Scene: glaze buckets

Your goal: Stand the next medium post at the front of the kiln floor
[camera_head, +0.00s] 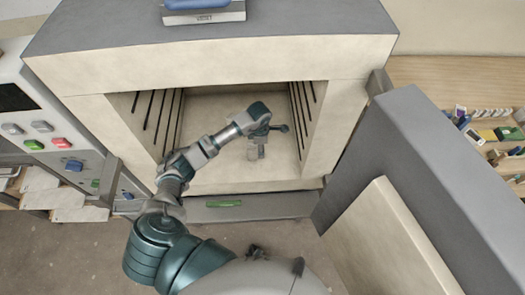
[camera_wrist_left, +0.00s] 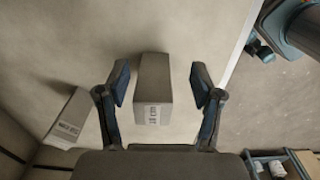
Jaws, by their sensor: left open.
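The kiln floor (camera_head: 215,165) is pale and shows through the open front of the kiln. My left arm reaches into the kiln, with the left gripper (camera_head: 267,130) above the floor, right of its middle. A grey post (camera_head: 262,151) shows just below the gripper. In the left wrist view, a grey labelled post (camera_wrist_left: 154,85) lies between the two open fingers of the gripper (camera_wrist_left: 159,82), with a gap on each side. Another labelled grey post (camera_wrist_left: 68,117) is to its left, outside the fingers. My right gripper is out of view.
The kiln's side walls (camera_head: 153,122) carry dark slots and stand close on both sides of my arm. The open kiln door (camera_head: 410,180) stands at the right. A control panel (camera_head: 50,130) is at the left. A shelf with small items (camera_head: 490,135) is at the far right.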

